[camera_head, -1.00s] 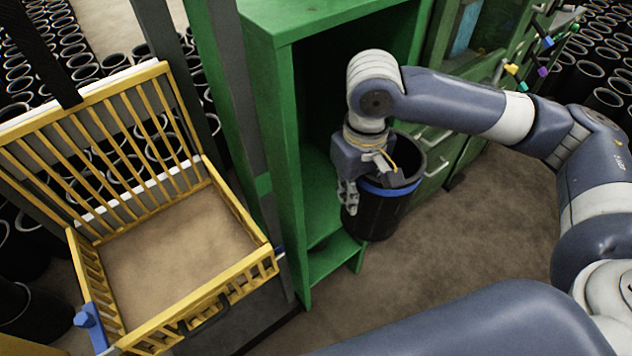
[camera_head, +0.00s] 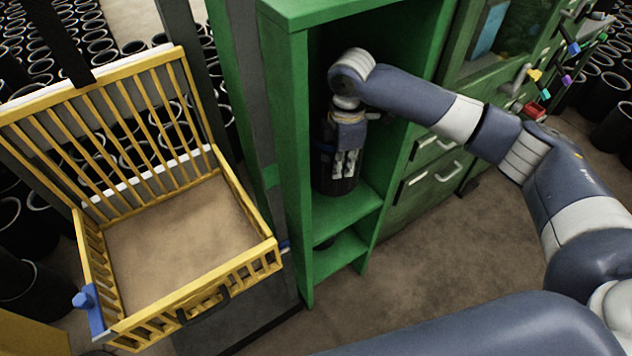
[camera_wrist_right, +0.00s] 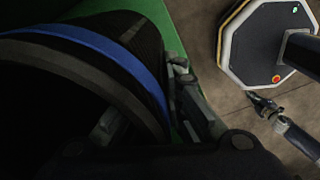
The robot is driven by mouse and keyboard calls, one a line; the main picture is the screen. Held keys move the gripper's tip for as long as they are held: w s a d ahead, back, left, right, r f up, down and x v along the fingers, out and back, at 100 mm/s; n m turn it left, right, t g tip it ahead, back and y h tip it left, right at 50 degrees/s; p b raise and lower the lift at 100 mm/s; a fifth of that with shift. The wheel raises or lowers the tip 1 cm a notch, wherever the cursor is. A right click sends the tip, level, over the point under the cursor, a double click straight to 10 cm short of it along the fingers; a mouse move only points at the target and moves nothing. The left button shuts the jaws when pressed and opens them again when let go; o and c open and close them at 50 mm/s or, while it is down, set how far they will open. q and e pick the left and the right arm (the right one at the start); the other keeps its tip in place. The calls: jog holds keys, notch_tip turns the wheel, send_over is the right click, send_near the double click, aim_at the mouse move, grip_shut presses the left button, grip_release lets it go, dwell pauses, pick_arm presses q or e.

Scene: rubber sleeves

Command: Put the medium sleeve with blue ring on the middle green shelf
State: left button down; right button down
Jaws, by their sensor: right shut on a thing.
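The black sleeve (camera_head: 335,185) is upright inside the green shelf unit, low over the middle green shelf (camera_head: 350,212). I cannot tell whether its bottom touches the board. Its blue ring (camera_wrist_right: 135,72) shows clearly in the right wrist view and is mostly hidden in the head view. My right gripper (camera_head: 345,160) is shut on the sleeve's wall near the rim. What looks like my left gripper (camera_wrist_right: 262,103) shows small in the right wrist view, away from the sleeve; its fingers are too small to read.
The green side walls (camera_head: 298,160) stand close on both sides of the sleeve. A lower green shelf (camera_head: 340,252) holds a dark round thing. A yellow crate (camera_head: 265,258) stands to the left. Green drawers (camera_head: 430,185) are to the right.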

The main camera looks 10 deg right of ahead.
notch_tip(320, 180, down, 10)
jog(key=shift+w+f+n, duration=0.15)
jog(key=shift+w+n, duration=0.1)
jog(key=shift+n, duration=0.05)
dwell(0.3)
jog(key=c, duration=1.7)
grip_release()
jog(key=shift+s+f, duration=0.1)
jog(key=shift+f, duration=0.05)
notch_tip(320, 180, up, 12)
jog(key=shift+r, duration=0.15)
jog(key=shift+s, duration=0.1)
